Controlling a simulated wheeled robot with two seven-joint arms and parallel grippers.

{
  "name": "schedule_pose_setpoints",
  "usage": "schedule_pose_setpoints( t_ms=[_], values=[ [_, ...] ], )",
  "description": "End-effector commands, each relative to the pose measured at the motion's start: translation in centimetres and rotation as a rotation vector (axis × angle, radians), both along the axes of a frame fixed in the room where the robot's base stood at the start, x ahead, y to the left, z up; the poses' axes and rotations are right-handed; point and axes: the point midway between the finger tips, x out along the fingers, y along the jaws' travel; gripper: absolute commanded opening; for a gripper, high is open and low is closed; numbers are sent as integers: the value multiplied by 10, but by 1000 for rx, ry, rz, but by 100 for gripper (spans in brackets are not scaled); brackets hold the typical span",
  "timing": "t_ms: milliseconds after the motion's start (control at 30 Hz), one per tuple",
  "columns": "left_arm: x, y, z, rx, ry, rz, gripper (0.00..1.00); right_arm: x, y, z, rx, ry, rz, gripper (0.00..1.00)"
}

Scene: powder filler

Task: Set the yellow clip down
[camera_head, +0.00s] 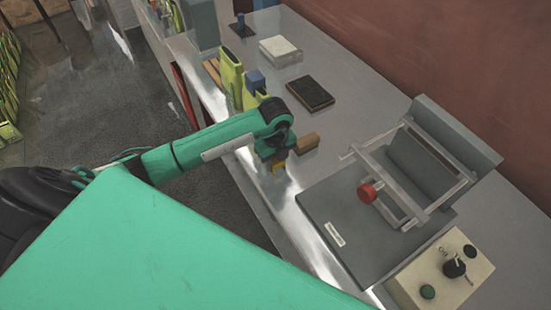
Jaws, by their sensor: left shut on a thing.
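My left arm reaches in from the left over the near edge of the grey table. Its gripper (277,160) points down and is shut on the yellow clip (279,168). Only a small yellow piece of the clip shows below the dark gripper; the rest is hidden. The clip is low over the table near its front edge, just left of a small brown block (306,144). I cannot tell whether the clip touches the table. My right gripper is out of view.
A grey machine with a red knob (367,192) and a beige control box (445,274) stand to the right. A black pad (310,93), a white box (280,47) and yellow-green upright packs (231,77) with a blue item (255,79) lie behind the gripper.

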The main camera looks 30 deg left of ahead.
Motion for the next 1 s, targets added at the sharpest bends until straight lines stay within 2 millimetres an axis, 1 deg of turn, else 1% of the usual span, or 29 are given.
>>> schedule_pose_setpoints(
  t_ms=[200,233,300,333,567,667,733,867,1000],
  values=[
    [0,0,-4,0,0,0,16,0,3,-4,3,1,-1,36],
    [0,0,-3,0,0,0,43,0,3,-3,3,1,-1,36],
    [0,0,-2,0,0,0,57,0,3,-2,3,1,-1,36],
    [0,0,-2,0,0,0,59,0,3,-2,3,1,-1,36],
    [0,0,-2,0,0,0,59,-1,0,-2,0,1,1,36],
    [0,0,1,0,0,0,59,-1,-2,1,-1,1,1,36],
    [1,0,5,-1,-4,-1,59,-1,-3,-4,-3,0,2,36],
    [1,0,26,1,-6,-1,59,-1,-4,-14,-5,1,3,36],
    [2,0,58,-1,-8,-2,59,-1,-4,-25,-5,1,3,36]
  ],
)
